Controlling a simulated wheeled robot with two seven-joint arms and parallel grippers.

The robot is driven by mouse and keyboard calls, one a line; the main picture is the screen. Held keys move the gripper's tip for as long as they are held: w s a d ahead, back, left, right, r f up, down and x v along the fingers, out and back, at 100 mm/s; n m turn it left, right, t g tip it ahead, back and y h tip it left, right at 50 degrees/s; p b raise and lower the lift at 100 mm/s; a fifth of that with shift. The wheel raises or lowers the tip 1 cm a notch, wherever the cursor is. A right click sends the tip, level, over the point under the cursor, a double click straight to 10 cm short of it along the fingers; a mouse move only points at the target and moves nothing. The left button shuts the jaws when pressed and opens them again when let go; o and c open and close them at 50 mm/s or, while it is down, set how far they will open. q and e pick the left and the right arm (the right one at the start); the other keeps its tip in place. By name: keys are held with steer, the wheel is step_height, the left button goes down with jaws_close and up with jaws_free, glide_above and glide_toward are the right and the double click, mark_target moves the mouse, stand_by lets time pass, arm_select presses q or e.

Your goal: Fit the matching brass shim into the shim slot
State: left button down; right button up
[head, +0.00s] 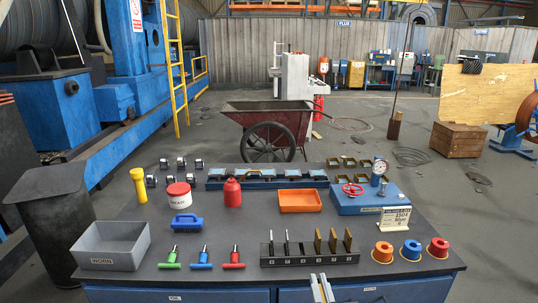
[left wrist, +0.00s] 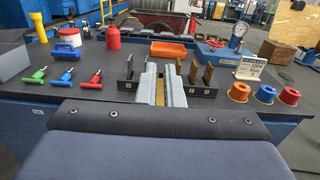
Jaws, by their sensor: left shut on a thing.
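The shim rack (head: 310,258) is a dark bar near the front of the table, with several upright dark and brass shims; a brass shim (head: 348,240) stands at its right end. The rack also shows in the left wrist view (left wrist: 197,92), partly hidden by my fingers. My left gripper (head: 318,278) is in front of the rack at the table's front edge. In the left wrist view, my left gripper (left wrist: 159,76) is shut on a brass shim (left wrist: 159,92), a narrow strip between its fingers. I cannot make out the shim slot. My right gripper is not in view.
A blue gauge stand (head: 370,201) with a dial, and a number card (head: 395,219), are at the right. Three spools (head: 411,250) stand in front of them. Three T-handled tools (head: 202,260), a grey bin (head: 110,246) and an orange tray (head: 299,201) are also on the table.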

arm_select(q)
steer(key=w+a+f+n+y, duration=0.1)
steer(key=w+a+f, duration=0.2)
steer(key=a, duration=0.7)
steer(key=w+a+f+n+y, duration=0.1)
steer(key=w+a+f, duration=0.2)
steer(key=a, duration=0.7)
steer(key=w+a+f+n+y, duration=0.1)
steer(key=w+a+f+y, duration=0.1)
steer(key=a, duration=0.8)
steer(key=shift+w+a+f+g, duration=0.2)
steer(key=shift+w+f+g, duration=0.3)
steer(key=shift+f, duration=0.4)
